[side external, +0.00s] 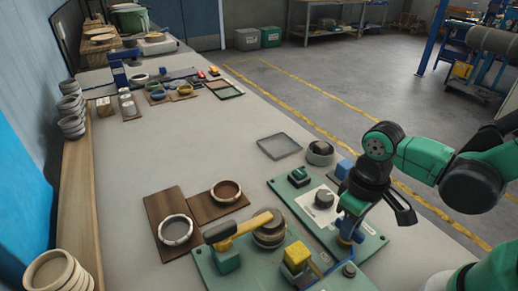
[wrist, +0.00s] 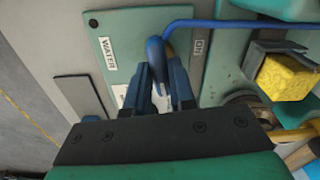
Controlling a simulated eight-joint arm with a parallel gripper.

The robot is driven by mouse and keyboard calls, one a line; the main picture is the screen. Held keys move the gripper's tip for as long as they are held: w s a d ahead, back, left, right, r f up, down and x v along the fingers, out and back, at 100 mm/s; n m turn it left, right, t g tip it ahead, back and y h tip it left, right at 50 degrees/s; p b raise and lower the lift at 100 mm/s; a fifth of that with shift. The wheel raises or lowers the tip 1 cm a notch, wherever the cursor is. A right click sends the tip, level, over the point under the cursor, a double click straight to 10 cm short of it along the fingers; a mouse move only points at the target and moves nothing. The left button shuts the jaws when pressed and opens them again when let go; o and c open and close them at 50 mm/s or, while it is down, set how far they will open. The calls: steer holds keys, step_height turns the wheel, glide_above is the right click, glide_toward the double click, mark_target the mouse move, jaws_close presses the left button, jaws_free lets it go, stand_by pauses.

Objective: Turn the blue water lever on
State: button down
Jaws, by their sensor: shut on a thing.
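The blue water lever (wrist: 155,50) shows in the wrist view between the fingers of my gripper (wrist: 158,78), which is shut on it. It is mounted on a pale green panel (wrist: 113,28). A second label below is mostly hidden by a finger. In the side view my gripper (side external: 350,212) is low over the right green panel (side external: 371,243), and the lever there is hard to tell from the blue fingers.
A yellow block (side external: 296,252) and a wooden-handled tool (side external: 238,228) are on the green panel to the left. A blue pipe (wrist: 240,22) runs right from near the lever. A grey tray (side external: 279,146) and bowl (side external: 320,153) stand behind. The middle of the table is clear.

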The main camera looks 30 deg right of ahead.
steer(key=n, duration=1.2)
steer(key=shift+n, duration=2.1)
steer(key=c, duration=0.7)
jaws_free()
steer(key=shift+c, duration=0.2)
steer(key=shift+r, duration=0.15)
